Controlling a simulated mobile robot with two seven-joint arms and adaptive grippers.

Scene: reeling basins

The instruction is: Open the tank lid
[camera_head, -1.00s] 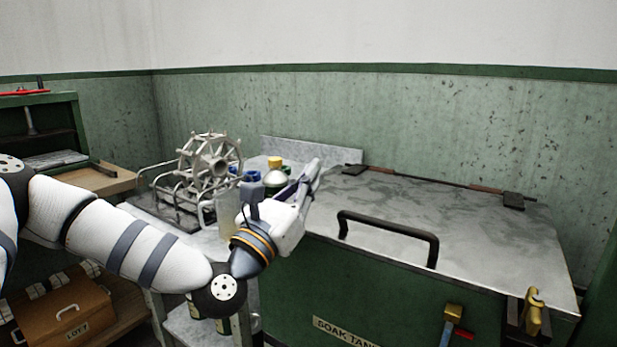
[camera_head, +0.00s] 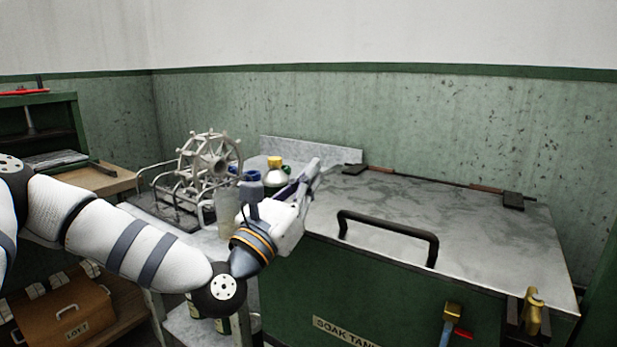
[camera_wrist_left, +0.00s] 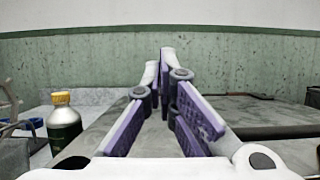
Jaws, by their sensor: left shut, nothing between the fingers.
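The soak tank (camera_head: 390,298) is a green box with a label on its front. Its grey metal lid (camera_head: 485,232) lies flat and closed on top. A black bar handle (camera_head: 390,226) stands near the lid's front edge. My left gripper (camera_head: 314,168) is by the lid's left edge, apart from and to the left of the handle. Its purple-padded fingers (camera_wrist_left: 165,58) meet at the tips in the left wrist view, with nothing held between them. The handle is not clear in that view. My right gripper is not in view.
A reeling wheel (camera_head: 210,158) on a frame stands left of the tank. A yellow-capped bottle (camera_wrist_left: 63,122) is beside the gripper. Hinges (camera_head: 513,200) run along the lid's back. A brass valve (camera_head: 533,310) is at front right. The lid's top is clear.

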